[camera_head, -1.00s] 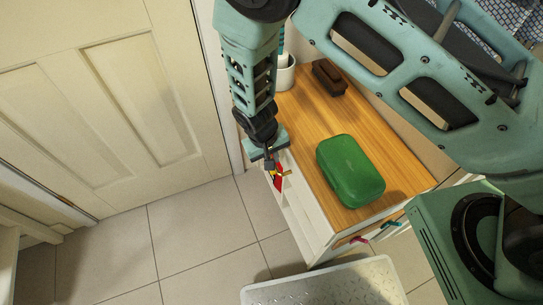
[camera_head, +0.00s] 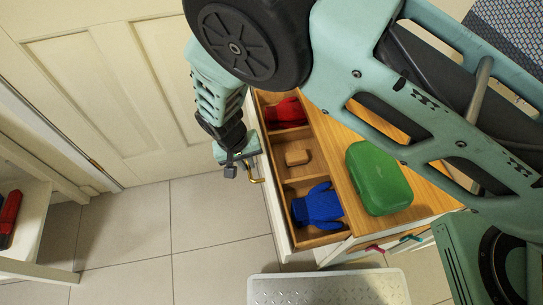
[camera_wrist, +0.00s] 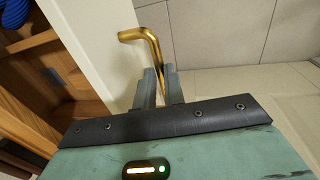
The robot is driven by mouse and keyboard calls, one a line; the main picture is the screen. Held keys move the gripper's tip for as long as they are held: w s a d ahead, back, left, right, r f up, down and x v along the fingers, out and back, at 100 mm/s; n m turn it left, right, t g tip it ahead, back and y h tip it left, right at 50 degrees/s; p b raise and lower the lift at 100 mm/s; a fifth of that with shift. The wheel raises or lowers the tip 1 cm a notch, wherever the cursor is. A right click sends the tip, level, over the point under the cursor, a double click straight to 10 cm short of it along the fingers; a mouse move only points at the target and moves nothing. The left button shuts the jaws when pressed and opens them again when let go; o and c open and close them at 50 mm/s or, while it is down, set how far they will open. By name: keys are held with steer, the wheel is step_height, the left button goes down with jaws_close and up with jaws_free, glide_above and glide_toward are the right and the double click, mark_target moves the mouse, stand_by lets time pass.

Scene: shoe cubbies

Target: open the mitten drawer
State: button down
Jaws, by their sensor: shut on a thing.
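The mitten drawer (camera_head: 276,200) is pulled out from the wooden-topped cabinet and its inside shows in the head view. It holds red mittens (camera_head: 285,112) at the far end, a small wooden block (camera_head: 297,155) in the middle and blue mittens (camera_head: 318,206) at the near end, in separate compartments. My gripper (camera_head: 240,172) is at the drawer's outer front. In the wrist view, my gripper (camera_wrist: 160,88) is shut on the brass bar handle (camera_wrist: 140,35), whose bent end sticks out past the fingers.
A green case (camera_head: 378,178) sits on the cabinet top. A metal-topped step (camera_head: 328,289) stands on the floor in front. A white shelf (camera_head: 35,225) with a red item is at the left. Tiled floor between is clear.

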steer(key=s+a+b, duration=0.1)
steer(key=a, duration=0.6)
steer(key=shift+s+a, duration=0.2)
steer(key=shift+a, duration=0.05)
steer(key=c, duration=1.5)
jaws_free()
steer(key=a+r, duration=0.1)
steer(key=r, duration=0.4)
steer(key=a+r+p, duration=0.1)
steer(key=r, duration=0.5)
steer(key=a+r, duration=0.1)
steer(key=r, duration=0.5)
steer(key=shift+s+r, duration=0.1)
steer(key=shift+s, duration=0.25)
